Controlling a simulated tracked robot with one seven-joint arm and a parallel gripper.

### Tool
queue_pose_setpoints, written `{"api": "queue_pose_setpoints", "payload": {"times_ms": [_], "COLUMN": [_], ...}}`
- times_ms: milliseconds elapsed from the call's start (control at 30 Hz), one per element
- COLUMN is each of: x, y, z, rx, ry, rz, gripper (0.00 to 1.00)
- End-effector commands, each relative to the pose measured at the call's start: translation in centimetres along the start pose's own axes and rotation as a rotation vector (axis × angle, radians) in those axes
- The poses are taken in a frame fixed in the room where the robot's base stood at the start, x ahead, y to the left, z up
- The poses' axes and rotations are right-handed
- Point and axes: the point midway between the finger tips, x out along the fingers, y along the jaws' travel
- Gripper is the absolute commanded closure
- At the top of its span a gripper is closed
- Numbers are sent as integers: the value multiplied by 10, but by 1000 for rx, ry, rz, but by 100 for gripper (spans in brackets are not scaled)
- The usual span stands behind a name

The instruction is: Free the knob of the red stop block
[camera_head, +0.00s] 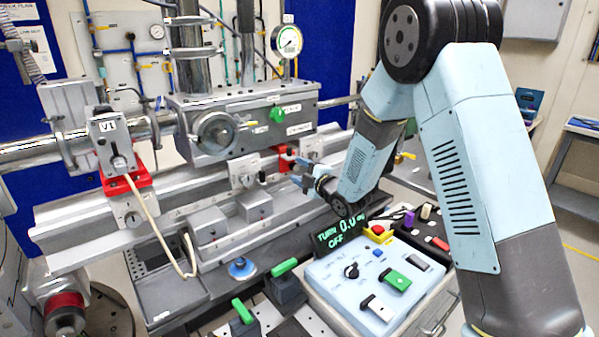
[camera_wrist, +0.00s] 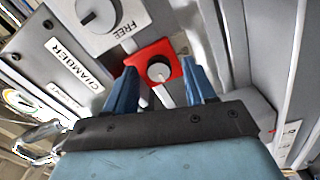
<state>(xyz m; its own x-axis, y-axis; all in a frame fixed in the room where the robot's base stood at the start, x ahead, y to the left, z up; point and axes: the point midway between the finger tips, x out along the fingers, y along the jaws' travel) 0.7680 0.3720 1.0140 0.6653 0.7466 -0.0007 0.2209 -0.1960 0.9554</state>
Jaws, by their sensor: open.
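The red stop block (camera_wrist: 145,56) shows in the wrist view just beyond my fingertips. On it is a round black knob with a pale index mark (camera_wrist: 158,70). My gripper (camera_wrist: 160,74) is open, with one blue finger on each side of the knob in the picture. Both fingers look empty, and I cannot tell whether they touch the block. In the head view the red stop block (camera_head: 278,158) sits on the rail below the chamber, left of my gripper (camera_head: 294,168), which is small and partly hidden there.
The grey chamber (camera_head: 250,115) with a handwheel stands above the rail (camera_head: 120,225). A plate marked FREE (camera_wrist: 108,20) lies near the block in the wrist view. A control box (camera_head: 345,285) stands in front, and a second red clamp (camera_head: 125,183) is at left.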

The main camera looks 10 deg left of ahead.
Motion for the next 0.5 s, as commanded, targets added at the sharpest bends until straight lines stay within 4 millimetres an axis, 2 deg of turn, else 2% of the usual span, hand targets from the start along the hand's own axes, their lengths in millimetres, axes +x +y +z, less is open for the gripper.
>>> {"api": "queue_pose_setpoints", "payload": {"times_ms": [167, 500], "x": [-23, -90], "y": [0, -1], "z": [0, 1], "rx": [1, 1], "ry": [-2, -3], "rz": [0, -1], "gripper": [45, 45]}}
